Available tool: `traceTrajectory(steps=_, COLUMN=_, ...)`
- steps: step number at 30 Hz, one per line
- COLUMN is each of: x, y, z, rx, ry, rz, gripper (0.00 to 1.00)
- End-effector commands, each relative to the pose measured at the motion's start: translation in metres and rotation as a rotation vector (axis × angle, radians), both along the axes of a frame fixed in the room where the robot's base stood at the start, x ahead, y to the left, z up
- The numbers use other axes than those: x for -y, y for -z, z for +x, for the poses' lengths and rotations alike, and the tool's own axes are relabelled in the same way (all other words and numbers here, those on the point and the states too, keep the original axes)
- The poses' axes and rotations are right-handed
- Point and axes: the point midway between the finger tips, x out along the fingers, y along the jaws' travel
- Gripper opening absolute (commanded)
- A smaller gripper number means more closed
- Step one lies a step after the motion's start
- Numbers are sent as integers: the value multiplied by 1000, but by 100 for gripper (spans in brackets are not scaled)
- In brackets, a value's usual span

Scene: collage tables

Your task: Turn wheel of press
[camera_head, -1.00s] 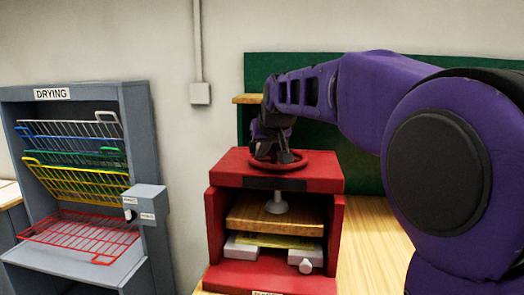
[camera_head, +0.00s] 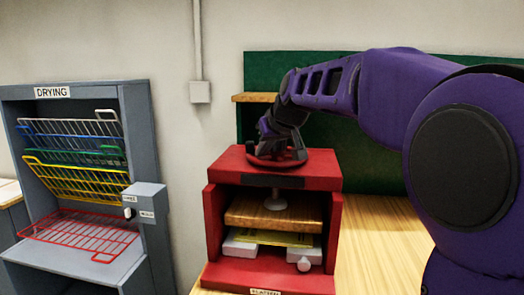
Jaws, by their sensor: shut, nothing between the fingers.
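The red press (camera_head: 212,240) stands on the wooden table, its front open. Its red wheel (camera_head: 290,162) lies flat on top and is partly hidden by my gripper. My gripper (camera_head: 272,152) is at the wheel from above, over its left and middle part; the fingers look shut, and whether they touch the rim cannot be made out. Inside the press, a metal screw foot (camera_head: 274,203) meets a wooden plate (camera_head: 250,214). A yellow sheet (camera_head: 290,239) lies below the plate, apart from it, between pale blocks (camera_head: 240,248).
A grey drying cabinet (camera_head: 138,130) with coloured wire racks (camera_head: 85,235) stands at the left. A grey box (camera_head: 148,197) sticks out from its right side. A green board (camera_head: 350,170) and a small wooden shelf (camera_head: 252,97) are behind the press. The table (camera_head: 375,240) is clear at the right.

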Motion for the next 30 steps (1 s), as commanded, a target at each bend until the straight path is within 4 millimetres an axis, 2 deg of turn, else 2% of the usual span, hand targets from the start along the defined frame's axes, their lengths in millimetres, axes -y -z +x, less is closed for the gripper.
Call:
traceTrajectory(steps=1, x=3, y=5, z=-1, rx=-10, ry=-17, rz=-1, gripper=0)
traceTrajectory(steps=23, x=12, y=4, z=-8, rx=-9, ry=-372, rz=-1, gripper=0)
traceTrajectory(steps=30, x=18, y=1, z=-8, rx=-7, ry=-605, rz=1, gripper=0)
